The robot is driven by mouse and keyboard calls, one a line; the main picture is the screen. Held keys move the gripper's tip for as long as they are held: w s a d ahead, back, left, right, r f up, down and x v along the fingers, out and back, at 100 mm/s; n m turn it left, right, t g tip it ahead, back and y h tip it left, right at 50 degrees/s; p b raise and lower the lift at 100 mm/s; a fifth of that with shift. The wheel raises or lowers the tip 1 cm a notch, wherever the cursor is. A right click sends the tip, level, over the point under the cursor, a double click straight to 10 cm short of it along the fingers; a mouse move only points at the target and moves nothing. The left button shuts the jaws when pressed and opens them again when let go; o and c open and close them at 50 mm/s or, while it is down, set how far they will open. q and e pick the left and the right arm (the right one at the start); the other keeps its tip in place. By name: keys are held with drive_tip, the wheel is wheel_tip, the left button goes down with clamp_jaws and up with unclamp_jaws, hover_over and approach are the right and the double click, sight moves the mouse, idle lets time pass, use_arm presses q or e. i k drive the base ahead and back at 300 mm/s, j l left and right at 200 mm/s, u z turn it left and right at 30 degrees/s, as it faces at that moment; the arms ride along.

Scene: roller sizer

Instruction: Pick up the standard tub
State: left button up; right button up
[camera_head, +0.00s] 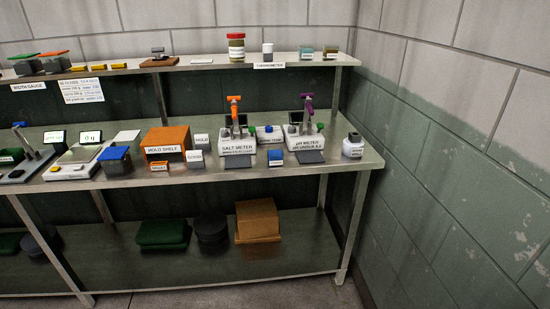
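I cannot tell for sure which container is the standard tub, because the small labels are blurred. A white, labelled container with green and blue parts on top (270,135) stands between the salt meter (237,146) and the pH meter (305,143) on the middle shelf. A small blue labelled block (276,158) sits in front of it. A dark tub with a blue lid (115,160) stands further left. A white and grey jar with a dark cap (352,145) stands at the right end. Neither of my grippers is in view.
The upper shelf (210,66) holds jars and small tubs. The lower shelf (115,255) holds green, dark and tan containers. A wall (450,150) closes off the right side.

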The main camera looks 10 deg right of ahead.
sight(275, 156)
drive_tip(key=i+j, duration=0.2)
drive_tip(key=i, duration=0.3)
drive_tip(key=i+j, duration=0.2)
drive_tip(key=i, duration=0.25)
drive_tip(key=l+z, duration=0.05)
